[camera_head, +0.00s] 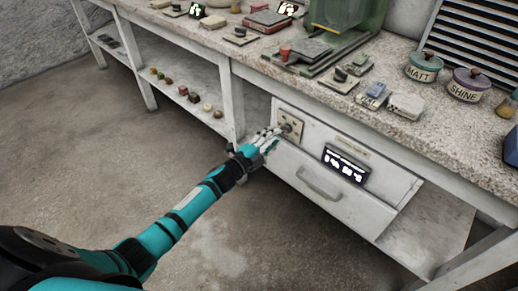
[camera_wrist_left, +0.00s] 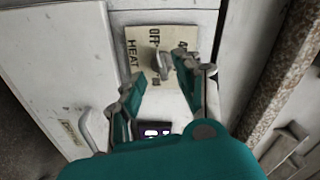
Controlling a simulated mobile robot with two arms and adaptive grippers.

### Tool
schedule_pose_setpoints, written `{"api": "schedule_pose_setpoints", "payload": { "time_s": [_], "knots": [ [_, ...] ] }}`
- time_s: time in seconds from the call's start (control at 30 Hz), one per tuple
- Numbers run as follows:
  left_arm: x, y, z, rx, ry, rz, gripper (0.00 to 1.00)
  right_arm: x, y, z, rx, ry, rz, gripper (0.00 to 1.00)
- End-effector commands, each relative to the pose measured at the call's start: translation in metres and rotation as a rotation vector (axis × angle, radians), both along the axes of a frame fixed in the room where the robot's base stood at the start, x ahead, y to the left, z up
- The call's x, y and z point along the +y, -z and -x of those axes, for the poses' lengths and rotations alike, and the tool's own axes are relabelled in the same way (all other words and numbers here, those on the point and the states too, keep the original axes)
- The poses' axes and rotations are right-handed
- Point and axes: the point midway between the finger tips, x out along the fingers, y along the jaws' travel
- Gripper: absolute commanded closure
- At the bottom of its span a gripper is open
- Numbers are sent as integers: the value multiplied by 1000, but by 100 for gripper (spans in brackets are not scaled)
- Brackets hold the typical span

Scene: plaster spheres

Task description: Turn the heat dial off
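The heat dial is a grey knob (camera_wrist_left: 163,66) on a cream plate (camera_wrist_left: 143,42) marked "HEAT" and "OFF". In the head view the plate (camera_head: 293,122) is on the upper left of the white cabinet front, under the bench top. My left gripper (camera_head: 277,134) is at the dial, its fingers pointing at it. In the left wrist view the fingers of my left gripper (camera_wrist_left: 158,76) are spread. The right-hand fingertip is close to the knob; I cannot tell whether it touches. The knob's exact setting is unclear. My right gripper is not in view.
Below the dial are a drawer handle (camera_head: 319,186) and a lit display (camera_head: 346,163). The stone bench top (camera_head: 440,126) overhangs the cabinet and carries pots and small devices. A lower shelf (camera_head: 180,82) holds small balls. The floor in front is clear.

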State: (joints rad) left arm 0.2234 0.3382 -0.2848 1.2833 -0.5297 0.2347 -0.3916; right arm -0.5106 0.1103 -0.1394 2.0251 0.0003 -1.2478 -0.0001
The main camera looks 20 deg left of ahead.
Motion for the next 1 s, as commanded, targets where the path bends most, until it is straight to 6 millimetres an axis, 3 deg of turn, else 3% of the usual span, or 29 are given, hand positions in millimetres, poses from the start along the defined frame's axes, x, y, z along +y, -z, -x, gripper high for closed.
{"api": "schedule_pose_setpoints", "payload": {
  "time_s": [0.2,0.4,1.0],
  "knots": [
    [17,2,47,5,-1,-1,66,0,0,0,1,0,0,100],
    [26,2,73,5,0,0,66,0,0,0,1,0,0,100],
    [29,1,80,2,0,0,66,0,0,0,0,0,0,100]
  ]
}}
